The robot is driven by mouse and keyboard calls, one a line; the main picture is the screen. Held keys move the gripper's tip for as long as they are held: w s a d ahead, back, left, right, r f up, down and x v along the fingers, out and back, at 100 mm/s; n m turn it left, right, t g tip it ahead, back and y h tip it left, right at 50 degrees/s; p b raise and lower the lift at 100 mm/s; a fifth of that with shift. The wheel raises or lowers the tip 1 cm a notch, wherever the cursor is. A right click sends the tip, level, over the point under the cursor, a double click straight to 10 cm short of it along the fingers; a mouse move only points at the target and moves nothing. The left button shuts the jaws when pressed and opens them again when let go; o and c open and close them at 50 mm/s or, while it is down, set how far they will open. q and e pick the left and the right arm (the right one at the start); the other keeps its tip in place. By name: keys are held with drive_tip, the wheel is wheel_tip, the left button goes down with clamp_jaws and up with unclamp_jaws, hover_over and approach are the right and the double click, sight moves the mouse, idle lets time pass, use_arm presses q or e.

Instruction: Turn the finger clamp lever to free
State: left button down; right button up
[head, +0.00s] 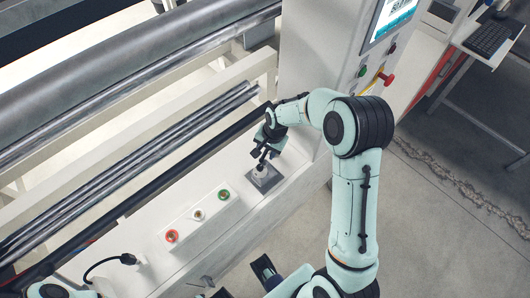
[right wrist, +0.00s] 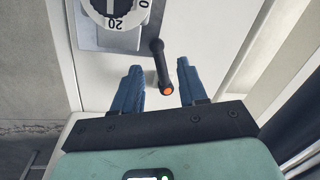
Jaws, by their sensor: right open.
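The finger clamp lever is a black rod with an orange end. It shows in the right wrist view (right wrist: 161,68), running up toward a grey plate (right wrist: 90,38). In the head view the plate (head: 265,181) lies on the white ledge below my right gripper (head: 263,154). In the right wrist view my right gripper (right wrist: 160,82) is open, with one blue finger on each side of the lever's orange end and gaps on both sides. A dark and teal part at the bottom edge of the head view may be my left gripper (head: 266,270); its jaws are unclear.
A round dial (right wrist: 115,10) marked 20 sits beside the lever. A white box with red (head: 171,236), brass and green buttons stands left of the plate. Steel rollers (head: 130,75) run behind the ledge. A control column (head: 320,50) with screen stands behind my right arm.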

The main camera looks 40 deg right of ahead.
sight(265, 153)
drive_tip(key=shift+w+a+f, duration=0.1)
drive_tip(key=shift+w+f, duration=0.15)
drive_tip(key=shift+f, duration=0.8)
use_arm(q)
drive_tip(key=shift+f, duration=0.1)
use_arm(e)
clamp_jaws()
